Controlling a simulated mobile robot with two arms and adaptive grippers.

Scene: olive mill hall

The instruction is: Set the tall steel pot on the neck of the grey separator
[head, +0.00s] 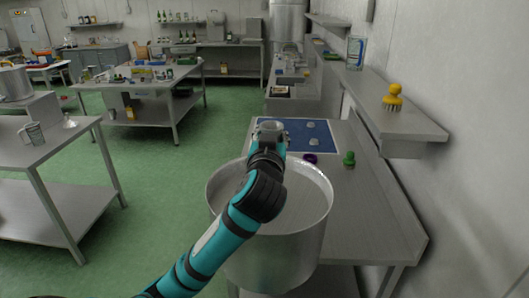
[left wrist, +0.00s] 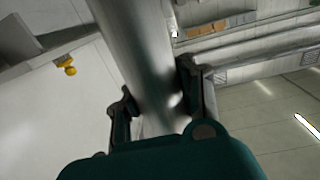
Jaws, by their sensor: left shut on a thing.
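In the left wrist view, a shiny steel body (left wrist: 135,45), which I take for the tall steel pot, runs from the top edge down between the fingers. My left gripper (left wrist: 157,88) is shut on it, one finger on each side. In the head view my left arm reaches over a wide steel vessel (head: 310,225) at the near end of the right table. A grey round-topped piece (head: 269,130) shows at the arm's end; I cannot tell whether it is pot or arm. I cannot clearly identify the grey separator or its neck. My right gripper is not in view.
The right table (head: 375,225) holds a blue mat (head: 296,136), a purple ring (head: 310,158) and a green knobbed item (head: 349,159). A wall shelf with a yellow brush (head: 393,97) overhangs its right side. Green floor (head: 170,190) is clear to the left.

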